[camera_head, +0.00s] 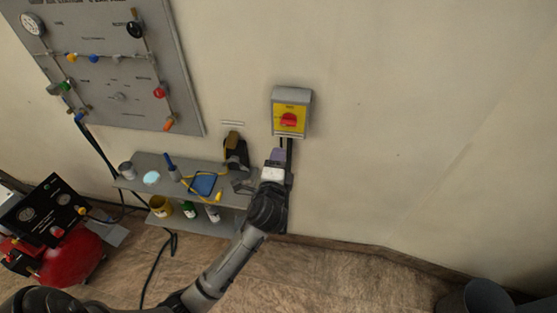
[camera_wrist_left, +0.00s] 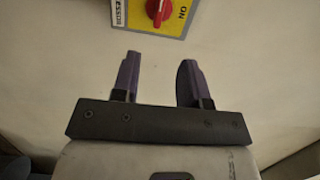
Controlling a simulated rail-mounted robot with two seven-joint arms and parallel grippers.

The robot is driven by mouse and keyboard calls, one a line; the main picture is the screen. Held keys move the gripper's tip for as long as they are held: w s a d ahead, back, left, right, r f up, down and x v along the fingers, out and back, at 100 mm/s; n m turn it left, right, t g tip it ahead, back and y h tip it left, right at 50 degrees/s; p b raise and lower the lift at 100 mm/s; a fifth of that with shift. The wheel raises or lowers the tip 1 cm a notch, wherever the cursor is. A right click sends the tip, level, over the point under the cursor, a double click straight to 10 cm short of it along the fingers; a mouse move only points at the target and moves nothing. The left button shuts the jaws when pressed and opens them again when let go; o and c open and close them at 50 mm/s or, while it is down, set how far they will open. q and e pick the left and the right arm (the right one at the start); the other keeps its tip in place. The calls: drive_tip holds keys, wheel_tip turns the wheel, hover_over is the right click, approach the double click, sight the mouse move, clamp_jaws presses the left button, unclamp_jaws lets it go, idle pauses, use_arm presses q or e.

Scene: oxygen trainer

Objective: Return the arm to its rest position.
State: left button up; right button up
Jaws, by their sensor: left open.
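My left arm reaches up from the bottom of the head view toward the wall. My left gripper (camera_head: 281,152) is just below the yellow switch box with the red knob (camera_head: 289,119). In the left wrist view the gripper (camera_wrist_left: 157,82) shows two purple fingers spread apart with nothing between them. The fingers appear apart from the box. My right gripper does not show.
A grey shelf (camera_head: 128,183) with tools and cans stands left of my arm. A grey panel (camera_head: 115,110) with gauges and valves hangs on the wall. A red compressor (camera_head: 75,255) stands at lower left. A grey bin (camera_head: 487,297) is at lower right. The wall to the right is clear.

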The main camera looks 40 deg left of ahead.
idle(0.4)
use_arm(q)
drive_tip(key=s+d+f+n+g+h, duration=0.4)
drive_tip(key=s+d+f+n+h, duration=0.15)
drive_tip(key=s, duration=0.35)
drive_tip(key=s+d+f+n+g+h, duration=0.4)
drive_tip(key=s+d+f, duration=0.2)
drive_tip(key=s, duration=0.3)
drive_tip(key=s+f+g, duration=0.4)
drive_tip(key=s+f, duration=0.3)
drive_tip(key=s, duration=0.6)
wheel_tip(320, 180, up, 20)
drive_tip(key=p, duration=2.1)
drive_tip(key=shift+s+r, duration=0.2)
